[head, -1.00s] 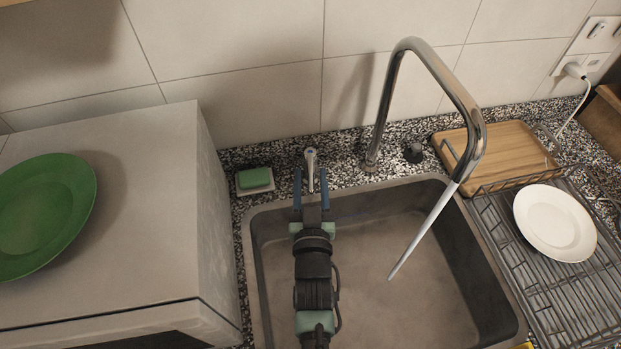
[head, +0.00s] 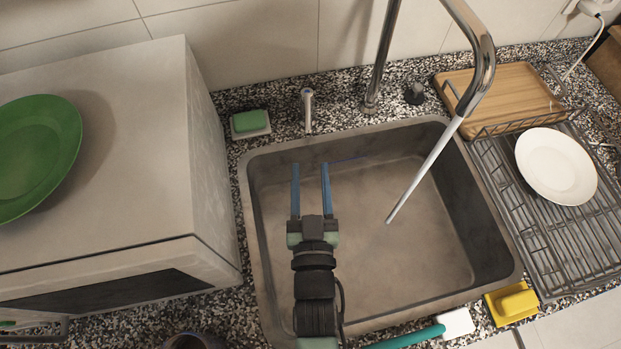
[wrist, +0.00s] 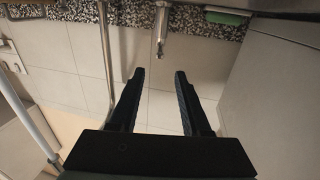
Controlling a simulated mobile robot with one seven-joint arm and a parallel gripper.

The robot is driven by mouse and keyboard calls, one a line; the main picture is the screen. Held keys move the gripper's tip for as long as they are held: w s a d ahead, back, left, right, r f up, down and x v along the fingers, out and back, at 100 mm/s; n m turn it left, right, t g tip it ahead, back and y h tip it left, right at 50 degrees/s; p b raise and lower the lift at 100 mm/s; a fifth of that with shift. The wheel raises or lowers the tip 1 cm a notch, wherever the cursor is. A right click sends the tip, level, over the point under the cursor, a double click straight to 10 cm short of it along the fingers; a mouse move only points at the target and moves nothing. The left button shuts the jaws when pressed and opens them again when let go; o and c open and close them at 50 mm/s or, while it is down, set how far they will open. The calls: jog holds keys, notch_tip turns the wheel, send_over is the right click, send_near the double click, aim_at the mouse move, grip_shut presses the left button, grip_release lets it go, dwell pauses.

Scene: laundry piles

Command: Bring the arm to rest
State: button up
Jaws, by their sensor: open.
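My gripper (head: 311,172) is over the sink (head: 256,290) in the head view, its two blue fingers pointing toward the back wall. The fingers are apart with nothing between them. A small metal tap lever (head: 307,110) stands behind the sink, beyond the fingertips and apart from them. In the wrist view my gripper (wrist: 159,75) shows two dark, spread fingers, with the tap lever (wrist: 160,40) past their tips. A stream of water (head: 425,170) hangs below the faucet (head: 478,60), right of my gripper.
A green plate (head: 35,155) lies on a raised box (head: 140,190) at left. A green soap (head: 250,121) sits behind the sink. At right are a dish rack (head: 560,240) with a white plate (head: 556,166) and a wooden board (head: 495,95). A yellow sponge (head: 512,303) and teal-handled brush (head: 405,338) lie in front.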

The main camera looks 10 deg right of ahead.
jog(key=shift+s, duration=0.4)
jog(key=w+a+r+t, duration=0.15)
jog(key=w+r, duration=0.35)
jog(key=r, duration=1)
jog(key=w+r+t, duration=0.3)
jog(key=w+r, duration=0.2)
jog(key=r, duration=1)
jog(key=s+a+r+t, duration=0.1)
jog(key=s+r, duration=0.3)
jog(key=r, duration=0.6)
jog(key=s+a+r+n+t+y, duration=0.1)
jog(key=s+r+t, duration=0.1)
jog(key=r, duration=0.9)
jog(key=shift+s+r+t, duration=0.3)
jog(key=shift+s+t, duration=0.05)
jog(key=shift+s, duration=0.5)
jog(key=shift+t+y, duration=0.4)
jog(key=shift+t, duration=0.2)
jog(key=s+r, duration=0.2)
jog(key=r, duration=0.1)
jog(key=s+r, duration=0.2)
jog(key=shift+s+a, duration=0.1)
jog(key=shift+a, duration=0.15)
jog(key=c, duration=0.3)
